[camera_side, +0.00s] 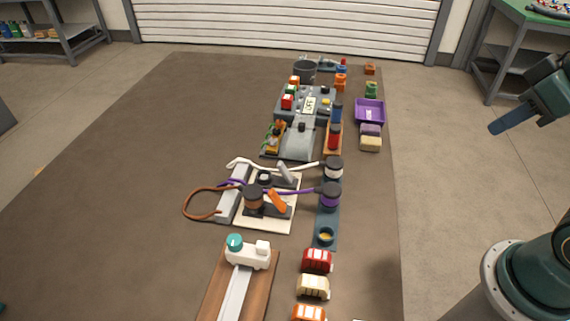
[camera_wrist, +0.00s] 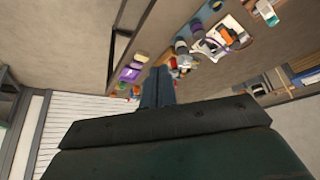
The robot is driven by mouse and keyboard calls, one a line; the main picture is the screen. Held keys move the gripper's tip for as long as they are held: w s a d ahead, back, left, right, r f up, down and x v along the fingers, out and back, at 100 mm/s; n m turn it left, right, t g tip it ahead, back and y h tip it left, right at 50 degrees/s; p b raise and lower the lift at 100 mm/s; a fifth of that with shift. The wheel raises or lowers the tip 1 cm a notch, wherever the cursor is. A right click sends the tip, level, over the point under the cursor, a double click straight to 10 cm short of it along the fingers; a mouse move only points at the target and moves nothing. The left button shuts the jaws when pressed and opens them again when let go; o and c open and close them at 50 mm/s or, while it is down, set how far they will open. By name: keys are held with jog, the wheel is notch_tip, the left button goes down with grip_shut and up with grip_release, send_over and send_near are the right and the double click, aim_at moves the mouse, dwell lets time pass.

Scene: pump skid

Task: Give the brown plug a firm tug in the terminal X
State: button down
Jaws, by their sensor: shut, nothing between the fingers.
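The brown plug (camera_side: 253,196) stands upright on the white board (camera_side: 283,222) in the side view, with a brown cable (camera_side: 190,195) looping out to its left. An orange lever (camera_side: 277,201) is right beside it. I cannot read any terminal mark, so I cannot tell which terminal is X. A dark strip to the right holds a white plug (camera_side: 333,168), a purple plug (camera_side: 330,195) and an open round socket (camera_side: 325,236). My gripper (camera_side: 496,127) is shut and empty, far off at the upper right; its closed fingers also show in the wrist view (camera_wrist: 158,75).
A white and teal slider (camera_side: 248,252) on a wooden base stands in front. Several toy cars (camera_side: 317,261) line the front right. A grey unit with a display (camera_side: 310,104) and a purple tray (camera_side: 369,112) are farther back. The mat's left side is largely clear.

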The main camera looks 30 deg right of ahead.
jog(key=c, duration=2.2)
grip_release()
jog(key=c, duration=1.4)
grip_release()
jog(key=shift+w+r, duration=0.1)
jog(key=shift+c, duration=0.2)
jog(key=o, duration=0.7)
jog(key=shift+w+a+r, duration=0.2)
jog(key=shift+w+r, duration=0.05)
jog(key=shift+w, duration=0.3)
jog(key=w+a+n+g, duration=0.1)
jog(key=w+a+g, duration=0.1)
jog(key=w+a, duration=0.5)
jog(key=w+a+g, duration=0.1)
jog(key=w+a, duration=0.2)
jog(key=w, duration=0.8)
jog(key=w+a+f+g, duration=0.1)
jog(key=w+a+f, duration=0.4)
jog(key=a+f, duration=0.2)
jog(key=w+a+f+n+g, duration=0.1)
jog(key=w+a+f, duration=0.5)
jog(key=a, duration=0.4)
jog(key=shift+a+f+g, duration=0.3)
jog(key=shift+f, duration=0.4)
jog(key=shift+f, duration=0.1)
